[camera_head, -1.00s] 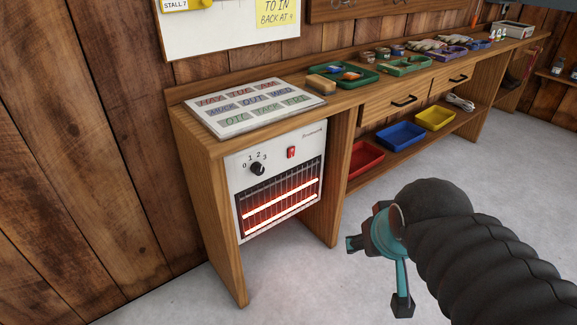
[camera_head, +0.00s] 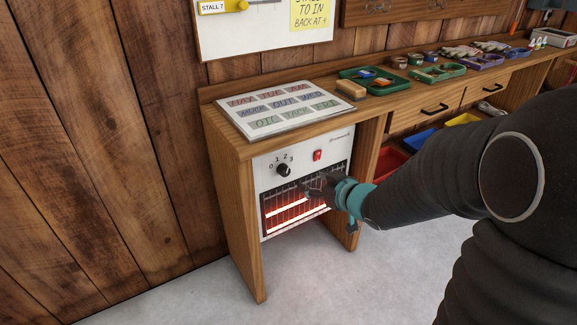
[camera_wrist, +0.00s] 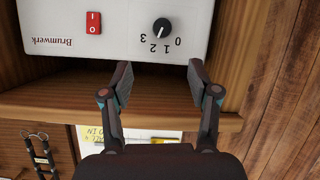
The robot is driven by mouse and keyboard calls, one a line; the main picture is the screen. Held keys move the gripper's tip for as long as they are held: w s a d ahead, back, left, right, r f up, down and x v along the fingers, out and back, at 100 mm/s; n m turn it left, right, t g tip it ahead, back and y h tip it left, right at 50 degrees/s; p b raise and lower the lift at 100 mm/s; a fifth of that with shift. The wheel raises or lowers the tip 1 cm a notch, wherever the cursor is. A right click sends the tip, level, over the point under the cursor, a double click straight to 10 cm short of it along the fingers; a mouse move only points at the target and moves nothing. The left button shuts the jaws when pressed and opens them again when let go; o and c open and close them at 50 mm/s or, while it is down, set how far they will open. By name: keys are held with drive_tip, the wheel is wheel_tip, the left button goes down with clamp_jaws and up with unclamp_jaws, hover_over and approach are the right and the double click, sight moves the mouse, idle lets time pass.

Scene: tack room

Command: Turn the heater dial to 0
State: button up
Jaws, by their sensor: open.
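The heater (camera_head: 300,148) is a white box under the left end of the bench, with glowing orange-red bars behind a grille. Its black dial (camera_head: 283,170) sits on the upper left of the front, with 0, 1, 2, 3 printed around it. In the wrist view the heater (camera_wrist: 122,22) appears upside down, and the dial (camera_wrist: 162,28) has a light mark that seems to point near 1 or 2. My gripper (camera_head: 308,188) is open and empty in front of the grille, right of and below the dial. In the wrist view my gripper's fingers (camera_wrist: 160,76) are apart, clear of the dial.
A red switch (camera_head: 317,155) is right of the dial. The bench's wooden side panel (camera_head: 234,205) stands left of the heater. A board with word tiles (camera_head: 282,110) lies on top. Trays (camera_head: 372,80) line the bench. The floor (camera_head: 330,285) in front is clear.

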sight(286, 172)
drive_tip(key=b+x, duration=0.1)
drive_tip(key=x, duration=1.3)
drive_tip(key=shift+s+a, duration=0.2)
drive_tip(key=shift+c, duration=0.3)
drive_tip(key=c, duration=1.1)
